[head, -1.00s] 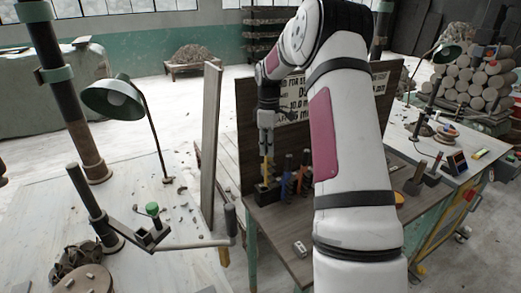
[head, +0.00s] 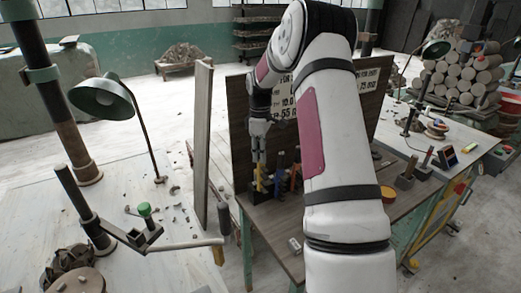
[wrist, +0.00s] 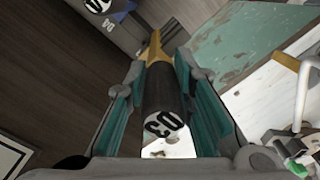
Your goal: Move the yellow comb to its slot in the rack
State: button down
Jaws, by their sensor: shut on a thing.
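The yellow comb is held upright, yellow end down, by my gripper (head: 259,153); it shows in the head view (head: 259,177). The dark rack (head: 256,196) stands on the brown table below my gripper. The comb's lower end is at the rack's left part; I cannot tell whether it is inside a slot. Part of a dark labelled block (wrist: 118,22) shows in the wrist view.
A blue-handled tool (head: 280,181) and an orange tool (head: 295,175) stand just right of the comb. A brown board with a sign (head: 290,100) rises behind. A tall plank (head: 201,145) stands to the left. A small pale block (head: 295,245) lies in front.

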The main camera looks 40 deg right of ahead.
aim_at(261, 168)
jog(key=shift+f+b, duration=0.55)
jog(key=shift+f, duration=2.65)
jog(key=c, duration=1.3)
grip_release()
notch_tip(261, 168, up, 12)
jog(key=shift+w, duration=0.15)
